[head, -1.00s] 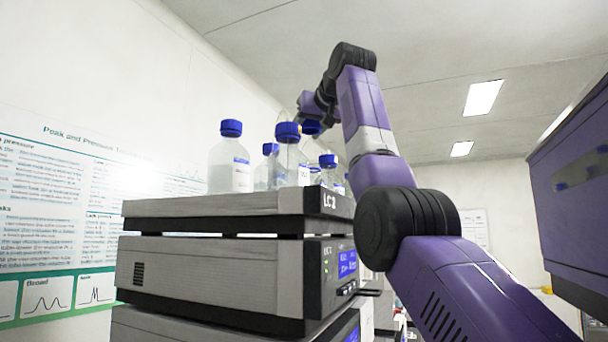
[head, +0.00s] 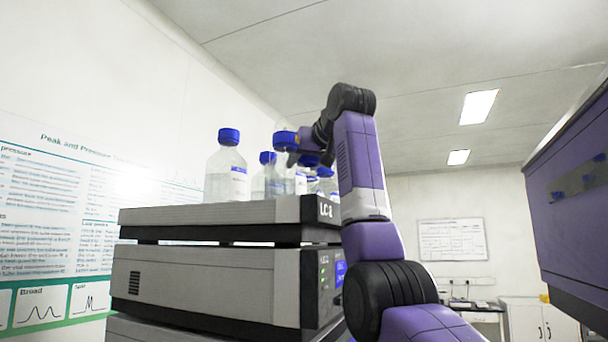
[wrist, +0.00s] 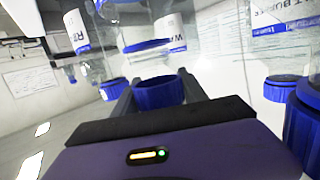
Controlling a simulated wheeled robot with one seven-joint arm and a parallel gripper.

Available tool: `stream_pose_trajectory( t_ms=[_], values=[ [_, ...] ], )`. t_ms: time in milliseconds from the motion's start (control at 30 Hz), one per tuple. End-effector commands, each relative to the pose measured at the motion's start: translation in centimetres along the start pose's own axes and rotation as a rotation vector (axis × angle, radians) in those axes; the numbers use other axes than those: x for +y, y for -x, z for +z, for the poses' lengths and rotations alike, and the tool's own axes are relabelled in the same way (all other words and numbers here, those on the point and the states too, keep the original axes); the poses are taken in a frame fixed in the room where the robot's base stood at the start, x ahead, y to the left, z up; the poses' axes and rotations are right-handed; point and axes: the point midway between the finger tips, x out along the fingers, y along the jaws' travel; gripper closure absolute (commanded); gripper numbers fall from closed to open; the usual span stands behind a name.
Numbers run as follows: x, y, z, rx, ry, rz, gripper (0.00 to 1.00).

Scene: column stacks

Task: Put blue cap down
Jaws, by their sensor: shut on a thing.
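My gripper (wrist: 157,93) is shut on a blue cap (wrist: 158,95), which sits between the two fingers in the wrist view. In that view a blue ring (wrist: 148,46) around a clear bottle neck shows apart from the held cap. In the head view the blue cap (head: 308,160) is under my gripper (head: 303,153), among the bottles on top of the instrument stack, partly hidden by the gripper and by a front bottle. Whether the cap touches anything below it cannot be told.
Several clear bottles with blue caps, such as the left one (head: 226,172), crowd around my gripper on the stack top (head: 215,213). More caps (wrist: 112,89) show close to the fingers in the wrist view.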

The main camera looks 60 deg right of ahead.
Motion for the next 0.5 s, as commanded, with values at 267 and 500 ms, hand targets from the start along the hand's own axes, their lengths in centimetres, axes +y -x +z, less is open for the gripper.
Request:
stream_pose_trajectory(
  t_ms=[267,500],
  values=[
    [0.0,-0.6,2.7,0.0,0.0,0.0,0.87],
    [0.0,-0.6,2.8,0.0,0.0,0.0,0.87]
  ],
)
